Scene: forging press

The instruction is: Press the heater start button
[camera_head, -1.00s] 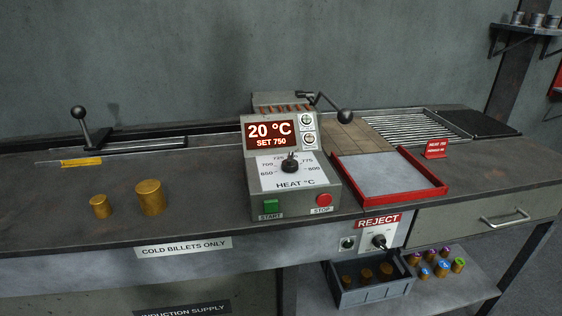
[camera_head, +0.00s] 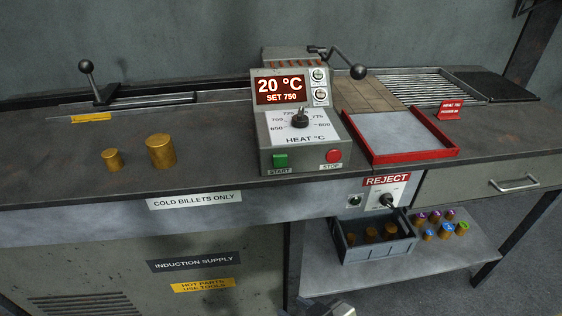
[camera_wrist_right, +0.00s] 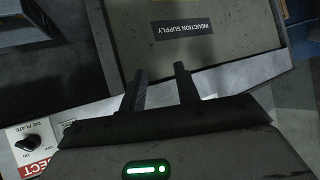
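The heater control box (camera_head: 292,130) stands on the bench in the head view. Its display (camera_head: 281,90) reads 20 °C, SET 750. The green START button (camera_head: 280,161) is at the box's lower left front, with the red STOP button (camera_head: 333,156) to its right. A black heat knob (camera_head: 299,119) sits above them. Part of my right gripper (camera_head: 330,308) shows at the bottom edge, below and apart from the box. In the right wrist view my right gripper (camera_wrist_right: 161,76) has its two fingers apart with nothing between them. My left gripper is out of view.
Two brass billets (camera_head: 161,150) stand left of the box. A lever (camera_head: 97,85) is behind them. A red-rimmed tray (camera_head: 404,155) lies right of the box. A REJECT panel (camera_head: 387,197) is below it, above a grey bin (camera_head: 377,250). Open space lies before the bench.

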